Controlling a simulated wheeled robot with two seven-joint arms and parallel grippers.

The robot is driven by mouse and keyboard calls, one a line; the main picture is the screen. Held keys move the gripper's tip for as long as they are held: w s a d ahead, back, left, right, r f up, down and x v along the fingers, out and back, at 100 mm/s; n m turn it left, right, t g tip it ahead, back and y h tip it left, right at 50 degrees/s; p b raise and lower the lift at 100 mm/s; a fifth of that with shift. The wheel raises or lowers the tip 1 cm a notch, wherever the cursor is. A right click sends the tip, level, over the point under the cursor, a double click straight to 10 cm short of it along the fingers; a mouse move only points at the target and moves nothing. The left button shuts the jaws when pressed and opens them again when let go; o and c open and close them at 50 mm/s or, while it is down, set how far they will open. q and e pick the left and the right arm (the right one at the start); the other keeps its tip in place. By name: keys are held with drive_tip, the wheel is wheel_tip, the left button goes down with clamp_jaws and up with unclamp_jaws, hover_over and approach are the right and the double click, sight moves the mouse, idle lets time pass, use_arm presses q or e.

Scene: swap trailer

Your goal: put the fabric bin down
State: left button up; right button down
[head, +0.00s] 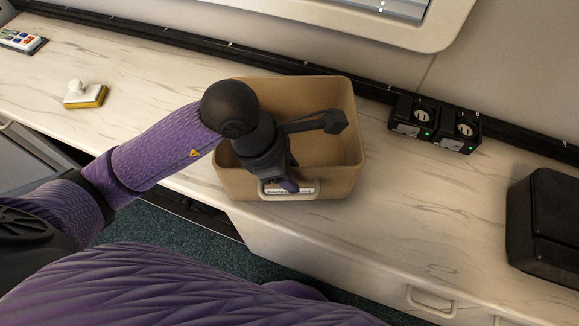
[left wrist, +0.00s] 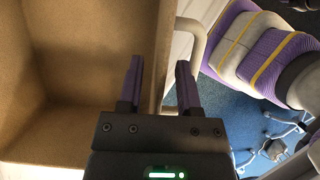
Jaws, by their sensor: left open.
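The fabric bin (head: 335,108) is a tan, open-topped box with a pale handle and a label on its front wall. It stands upright on the marbled counter (head: 400,215), near the front edge, and looks empty. My left gripper (head: 286,186) is over its front wall by the handle. In the left wrist view, the fingers of my left gripper (left wrist: 158,80) are apart, one on each side of the rim of the bin (left wrist: 60,75). The left finger is inside the bin and the right one is by the handle (left wrist: 185,45). My right gripper is not in view.
Two black socket units (head: 435,125) sit behind the bin to the right. A black case (head: 545,225) stands at the far right. The counter right of the bin is clear.

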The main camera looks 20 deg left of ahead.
use_arm(q)
drive_tip(key=p+v, duration=0.4)
drive_tip(key=v, duration=0.7)
drive_tip(key=shift+a+r, duration=0.1)
drive_tip(key=shift+r, duration=0.2)
drive_tip(key=shift+a+r+p, duration=0.1)
drive_tip(key=shift+r+p, duration=0.15)
drive_tip(key=shift+p, duration=0.05)
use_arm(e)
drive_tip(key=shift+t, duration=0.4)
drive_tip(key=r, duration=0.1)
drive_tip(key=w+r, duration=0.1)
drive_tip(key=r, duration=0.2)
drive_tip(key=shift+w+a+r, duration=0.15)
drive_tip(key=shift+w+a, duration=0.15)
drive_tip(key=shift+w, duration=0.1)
